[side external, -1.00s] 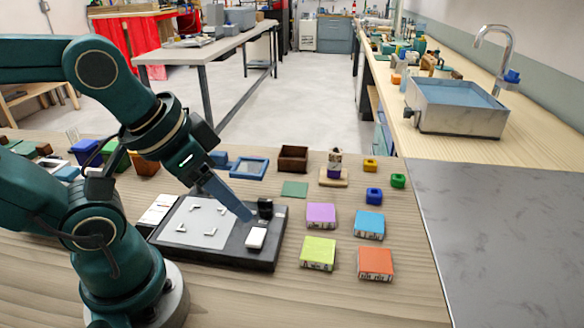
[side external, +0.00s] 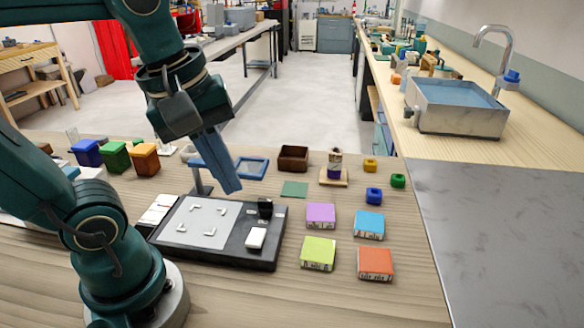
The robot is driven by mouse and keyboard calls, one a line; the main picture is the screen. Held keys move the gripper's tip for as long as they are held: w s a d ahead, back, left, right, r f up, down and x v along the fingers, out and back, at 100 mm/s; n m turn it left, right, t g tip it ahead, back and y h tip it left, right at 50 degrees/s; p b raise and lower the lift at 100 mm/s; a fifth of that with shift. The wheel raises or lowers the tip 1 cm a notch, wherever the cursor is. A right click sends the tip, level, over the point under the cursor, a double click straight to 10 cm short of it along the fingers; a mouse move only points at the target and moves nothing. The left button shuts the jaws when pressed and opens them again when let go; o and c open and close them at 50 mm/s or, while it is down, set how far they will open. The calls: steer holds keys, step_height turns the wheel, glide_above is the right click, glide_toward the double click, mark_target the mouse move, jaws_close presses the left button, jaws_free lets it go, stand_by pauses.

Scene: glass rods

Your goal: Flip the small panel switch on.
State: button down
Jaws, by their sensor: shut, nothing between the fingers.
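The black panel (side external: 215,256) lies on the wooden table, with a light grey plate (side external: 203,222) marked by corner brackets on its left part. On its right part are a small upright black piece (side external: 265,208) and a white block (side external: 256,238) in front of it. I cannot tell for sure which is the switch lever, or its position. My gripper (side external: 232,188) has blue fingers, shut and empty, pointing down. It is in the air above the back of the panel, apart from the black piece and the white block.
Purple (side external: 320,214), blue (side external: 369,224), lime (side external: 318,252) and orange (side external: 375,262) blocks lie right of the panel. A green mat (side external: 295,189), brown box (side external: 293,158) and blue frame (side external: 252,167) are behind it. The table's front right is clear.

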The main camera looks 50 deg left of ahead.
steer(key=n, duration=0.3)
steer(key=n+g+h, duration=0.1)
steer(key=n+g, duration=0.3)
steer(key=n, duration=0.6)
glide_above(255, 241)
steer(key=w+a, duration=0.2)
steer(key=shift+f, duration=0.2)
steer(key=shift+f, duration=0.1)
steer(key=f, duration=0.4)
steer(key=s+d+f, duration=0.1)
steer(key=f, duration=0.8)
steer(key=shift+s+d+f, duration=0.3)
steer(key=shift+f, duration=0.05)
